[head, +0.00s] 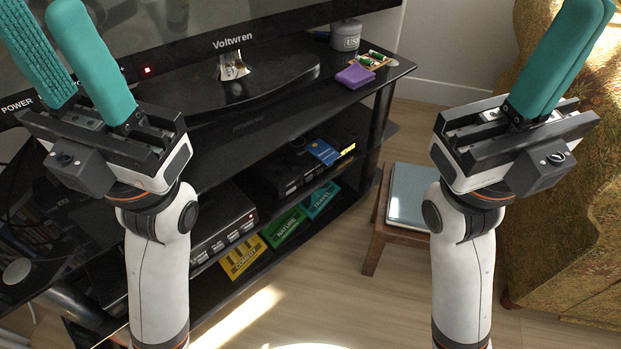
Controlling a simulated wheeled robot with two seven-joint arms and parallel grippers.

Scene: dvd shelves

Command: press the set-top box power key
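Two devices sit on the middle shelf of the black TV stand. One is a grey-black box (226,222) with a row of front buttons or sockets and a small red light, partly hidden by my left arm. The other is a black box (292,174) farther right, with a blue card on it. I cannot tell for sure which is the set-top box, and no power key is readable on either. My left gripper (42,12) is open and empty, raised in front of the TV's left part. My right gripper (588,12) is shut and empty, raised in front of the patterned armchair.
The Voltwren TV (225,25) stands on the top shelf, with a purple case (355,76) and a grey pot (345,36) to its right. A small stool (408,195) and an armchair (575,175) stand right; floor between is clear.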

